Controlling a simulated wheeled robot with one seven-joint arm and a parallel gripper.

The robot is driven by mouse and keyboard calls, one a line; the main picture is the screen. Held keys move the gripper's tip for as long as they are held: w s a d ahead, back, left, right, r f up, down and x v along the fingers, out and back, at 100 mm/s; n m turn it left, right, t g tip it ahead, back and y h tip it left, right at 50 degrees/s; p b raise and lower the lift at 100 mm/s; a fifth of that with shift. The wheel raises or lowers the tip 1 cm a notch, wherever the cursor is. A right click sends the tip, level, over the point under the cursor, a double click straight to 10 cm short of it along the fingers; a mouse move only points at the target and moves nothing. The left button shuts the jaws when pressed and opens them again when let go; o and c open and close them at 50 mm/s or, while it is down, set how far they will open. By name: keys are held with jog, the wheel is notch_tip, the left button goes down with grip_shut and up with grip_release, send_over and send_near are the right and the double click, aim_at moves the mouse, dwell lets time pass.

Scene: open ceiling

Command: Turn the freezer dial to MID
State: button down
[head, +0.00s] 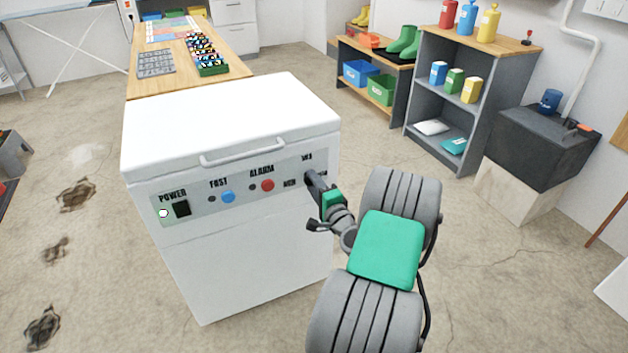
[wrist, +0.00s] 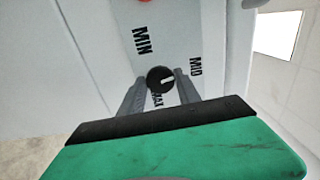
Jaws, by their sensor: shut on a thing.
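The white chest freezer (head: 230,130) stands closed, with a grey control panel on its front. In the wrist view, the round black freezer dial (wrist: 161,80) sits between the words MIN, MID and MAX. MIN is above it, MID to its right and MAX just below. Its white mark points right, roughly toward MID. My gripper (head: 311,177) reaches the panel's right end, its two fingers on either side of the dial and shut on it. In the head view my gripper hides the dial and part of the lettering.
The panel also holds a power switch (head: 181,209), a blue button (head: 228,197) and a red button (head: 267,185). A wooden table (head: 230,63) stands behind the freezer. A grey shelf (head: 440,90) stands at the right. The floor left of the freezer is open.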

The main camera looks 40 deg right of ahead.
jog(key=shift+m+p, duration=0.5)
jog(key=shift+m, duration=0.5)
jog(key=c, duration=0.9)
grip_release()
jog(key=shift+o, duration=0.2)
jog(key=v, duration=0.7)
jog(key=shift+s, duration=0.4)
jog(key=shift+a, duration=0.15)
